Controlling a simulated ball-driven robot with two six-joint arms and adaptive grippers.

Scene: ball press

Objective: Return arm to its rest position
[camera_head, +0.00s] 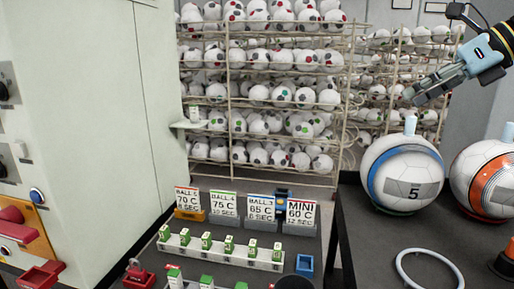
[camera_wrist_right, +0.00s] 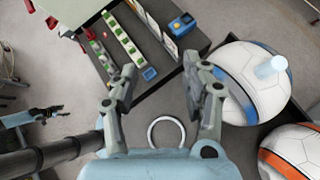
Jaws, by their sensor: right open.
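My right gripper (camera_head: 412,95) is at the upper right of the head view, above the ball with the blue band (camera_head: 403,175), which is marked 5. In the right wrist view my right gripper (camera_wrist_right: 163,88) has its fingers wide apart with nothing between them. The blue-banded ball (camera_wrist_right: 250,83) is to the right of the fingers there and apart from them, with a pale peg on top. What looks like my left gripper (camera_wrist_right: 45,114) is small and dark at the left of the wrist view. Its jaws are too small to read.
An orange-banded ball (camera_head: 490,182) stands beside the blue-banded one on the dark table. A white ring (camera_head: 432,268) lies in front. A rack of balls (camera_head: 265,84) fills the back. Sign cards (camera_head: 224,205) and green-topped blocks (camera_head: 207,241) occupy the lower middle. A pale cabinet (camera_head: 95,90) stands left.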

